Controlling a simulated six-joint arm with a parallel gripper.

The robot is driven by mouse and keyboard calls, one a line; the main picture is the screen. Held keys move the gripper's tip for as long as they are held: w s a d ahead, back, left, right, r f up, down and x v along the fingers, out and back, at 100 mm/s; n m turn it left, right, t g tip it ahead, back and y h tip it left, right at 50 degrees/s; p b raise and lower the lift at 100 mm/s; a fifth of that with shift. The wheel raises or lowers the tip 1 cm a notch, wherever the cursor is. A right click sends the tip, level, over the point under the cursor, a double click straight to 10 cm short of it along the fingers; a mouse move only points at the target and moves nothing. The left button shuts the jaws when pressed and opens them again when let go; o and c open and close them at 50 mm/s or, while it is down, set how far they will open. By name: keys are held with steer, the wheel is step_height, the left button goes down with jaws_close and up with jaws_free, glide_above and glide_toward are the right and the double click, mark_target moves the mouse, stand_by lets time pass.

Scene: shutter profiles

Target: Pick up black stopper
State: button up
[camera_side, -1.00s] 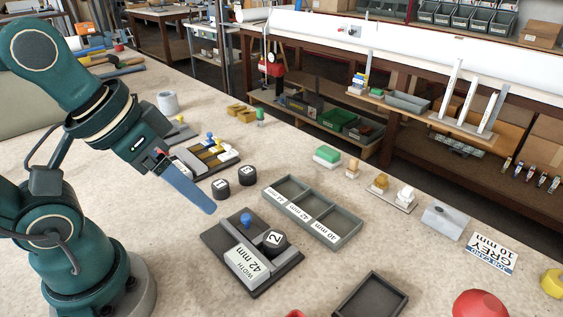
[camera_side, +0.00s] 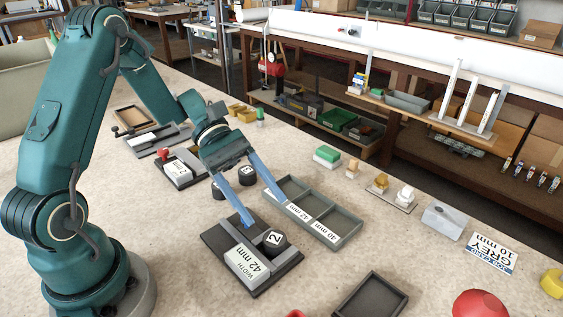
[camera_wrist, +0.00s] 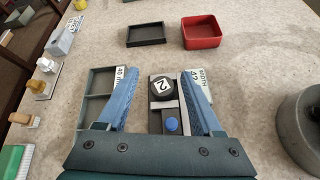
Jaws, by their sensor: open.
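A black stopper (camera_side: 275,240) marked 2 sits on a dark fixture (camera_side: 226,242), beside a grey block labelled WIDTH 42 mm (camera_side: 245,264). Two more black stoppers stand on the bench behind; one of them (camera_side: 246,175) shows between my fingers in the side view. My gripper (camera_side: 265,211) is open and empty, its blue fingers pointing down above the back of the fixture. In the wrist view the marked stopper (camera_wrist: 161,88) shows between the fingers of my gripper (camera_wrist: 160,74); I cannot tell their height above it. A blue knob (camera_wrist: 171,125) is nearer my palm.
A grey compartment tray (camera_side: 345,235) with mm labels lies right of the fixture, close to one finger. An empty dark tray (camera_side: 370,297) lies in front. A red bin (camera_wrist: 202,32) stands beyond the fixture in the wrist view. Bare bench lies between them.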

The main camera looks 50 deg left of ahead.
mark_target(271, 236)
steer(key=f+n, duration=0.1)
steer(key=a+f+n+h, duration=0.1)
steer(key=f, duration=0.1)
steer(key=a+f+n+t, duration=0.1)
steer(key=shift+s+a+f+h, duration=0.1)
steer(key=shift+s+f+h, duration=0.1)
steer(key=shift+f+h, duration=0.2)
steer(key=shift+n, duration=0.3)
steer(key=shift+x, duration=2.45)
jaws_close()
steer(key=shift+r, duration=0.15)
